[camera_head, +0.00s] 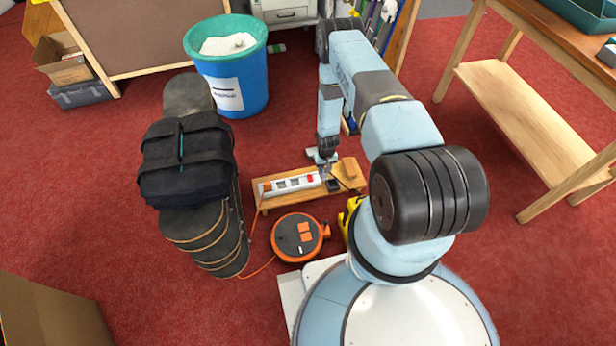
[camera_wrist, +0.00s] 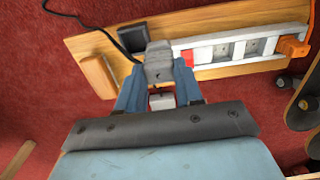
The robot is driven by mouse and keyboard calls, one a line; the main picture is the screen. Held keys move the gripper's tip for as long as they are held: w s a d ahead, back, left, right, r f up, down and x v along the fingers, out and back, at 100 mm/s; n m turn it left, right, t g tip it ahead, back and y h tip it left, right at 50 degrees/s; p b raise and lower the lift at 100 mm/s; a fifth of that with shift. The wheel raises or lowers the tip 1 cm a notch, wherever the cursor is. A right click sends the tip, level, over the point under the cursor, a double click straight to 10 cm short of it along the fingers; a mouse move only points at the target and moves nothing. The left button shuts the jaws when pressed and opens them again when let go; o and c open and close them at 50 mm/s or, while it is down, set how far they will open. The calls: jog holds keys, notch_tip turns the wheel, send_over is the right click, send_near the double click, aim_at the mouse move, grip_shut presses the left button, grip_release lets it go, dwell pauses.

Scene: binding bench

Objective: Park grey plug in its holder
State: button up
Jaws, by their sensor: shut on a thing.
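My gripper (camera_wrist: 158,76) is shut on the grey plug (camera_wrist: 158,62), a small grey block between the two blue fingers in the wrist view. It is over the near edge of a wooden board (camera_wrist: 228,71), beside the red-switch end of a white power strip (camera_wrist: 225,50). In the head view my gripper (camera_head: 326,160) is at the board's far edge and mostly hides the plug. A wooden block (camera_wrist: 98,76) stands at the board's end; I cannot tell whether it is the holder.
An orange plug (camera_wrist: 292,47) sits in the strip's far end. An orange cable reel (camera_head: 298,237) stands in front of the board. Left are stacked skateboards with a black bag (camera_head: 185,158), and a blue bin (camera_head: 229,80).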

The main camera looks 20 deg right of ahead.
jog(key=d+f, duration=0.5)
jog(key=f, duration=0.1)
jog(key=shift+w+d, duration=0.25)
jog(key=shift+w, duration=0.15)
dwell(0.3)
jog(key=shift+f, duration=2.1)
dwell(4.6)
